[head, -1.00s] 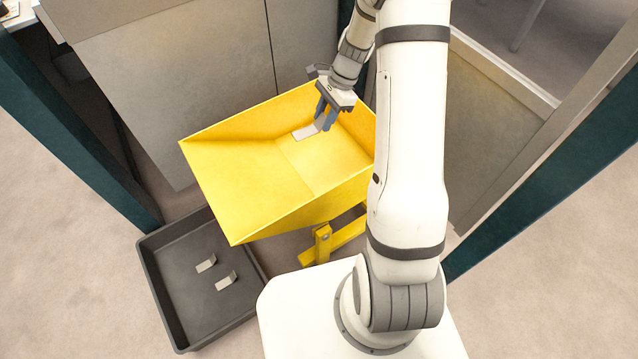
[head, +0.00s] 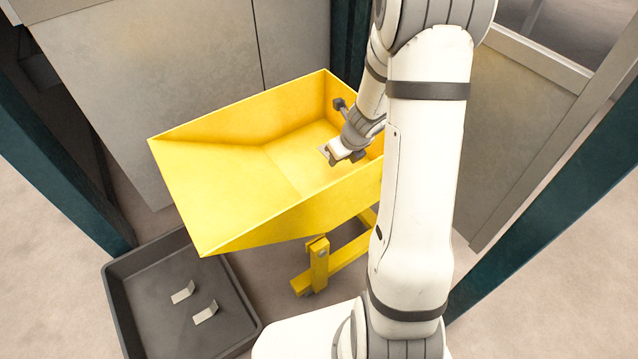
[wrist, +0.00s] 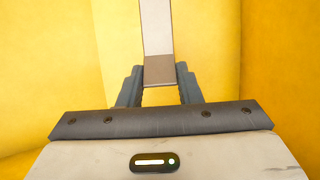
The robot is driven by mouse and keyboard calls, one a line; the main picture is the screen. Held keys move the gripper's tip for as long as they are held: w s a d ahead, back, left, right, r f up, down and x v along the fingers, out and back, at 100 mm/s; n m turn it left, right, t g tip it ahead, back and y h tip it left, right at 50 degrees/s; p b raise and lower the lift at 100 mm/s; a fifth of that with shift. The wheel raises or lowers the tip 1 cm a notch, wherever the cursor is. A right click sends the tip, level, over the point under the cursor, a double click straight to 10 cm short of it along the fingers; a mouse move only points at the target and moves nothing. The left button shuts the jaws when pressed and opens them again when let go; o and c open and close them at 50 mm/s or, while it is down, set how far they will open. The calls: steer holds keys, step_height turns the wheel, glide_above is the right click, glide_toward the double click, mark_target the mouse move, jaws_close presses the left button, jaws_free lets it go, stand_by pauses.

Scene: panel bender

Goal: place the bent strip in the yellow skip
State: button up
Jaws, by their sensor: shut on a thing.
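The yellow skip (head: 205,165) stands in the middle of the head view, with its sloped side to the left. My gripper (wrist: 158,78) is shut on the bent strip (wrist: 157,35), a pale grey metal piece with a darker part between the fingers. The strip points away from the gripper in the wrist view, with yellow skip walls (wrist: 50,60) on both sides. In the head view my gripper (head: 342,152) is over the right part of the skip, seemingly within its rim. Its fingers and the strip are hard to make out there.
A dark grey tray (head: 132,298) on the floor at lower left holds two small bent strips, one (head: 182,292) and another (head: 206,312). A grey machine panel (head: 180,80) stands behind the skip. Dark teal posts (head: 75,180) flank the area.

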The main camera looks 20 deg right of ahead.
step_height(320, 180, down, 8)
steer(key=b, duration=0.6)
steer(key=shift+f, duration=0.25)
